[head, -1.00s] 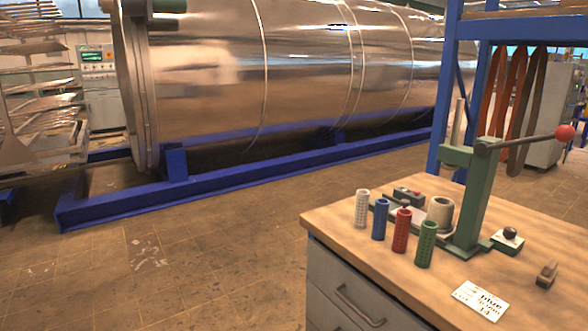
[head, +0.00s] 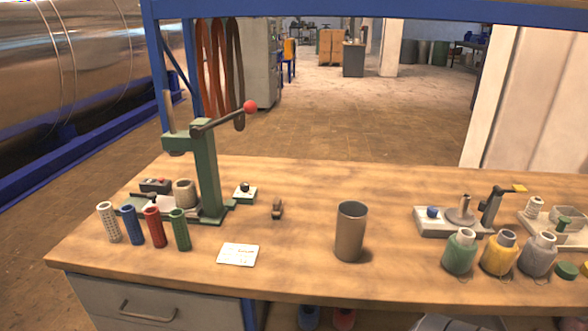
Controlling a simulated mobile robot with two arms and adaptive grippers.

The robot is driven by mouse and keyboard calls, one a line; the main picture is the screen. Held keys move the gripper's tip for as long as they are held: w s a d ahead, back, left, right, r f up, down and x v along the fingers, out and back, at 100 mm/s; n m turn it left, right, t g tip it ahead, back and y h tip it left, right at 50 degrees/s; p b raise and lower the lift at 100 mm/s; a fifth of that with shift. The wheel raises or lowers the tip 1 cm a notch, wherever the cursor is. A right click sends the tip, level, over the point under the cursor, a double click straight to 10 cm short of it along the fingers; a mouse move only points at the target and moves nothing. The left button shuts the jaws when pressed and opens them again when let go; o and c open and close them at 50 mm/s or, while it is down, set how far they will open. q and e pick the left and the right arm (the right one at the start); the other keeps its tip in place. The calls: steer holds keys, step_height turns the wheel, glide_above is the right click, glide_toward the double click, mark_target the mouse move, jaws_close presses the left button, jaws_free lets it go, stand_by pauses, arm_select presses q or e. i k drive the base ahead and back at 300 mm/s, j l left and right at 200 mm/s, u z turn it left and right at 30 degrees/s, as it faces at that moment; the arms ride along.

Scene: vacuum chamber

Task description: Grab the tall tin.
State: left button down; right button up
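The tall tin (head: 350,232) is a plain grey-brown metal cylinder. It stands upright on the wooden workbench (head: 300,275), near the middle of the head view and fairly close to the bench's front edge. Nothing touches it. Neither of my grippers shows in the head view.
Left of the tin are a white card (head: 238,255), a small dark clip-like object (head: 277,209), a green lever press (head: 207,175) and coloured perforated cylinders (head: 155,227). To the right stand yarn-like bottles (head: 499,255) and a grey fixture (head: 450,222). Bench around the tin is clear.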

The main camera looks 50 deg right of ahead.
mark_target(352, 214)
steer(key=z, duration=1.95)
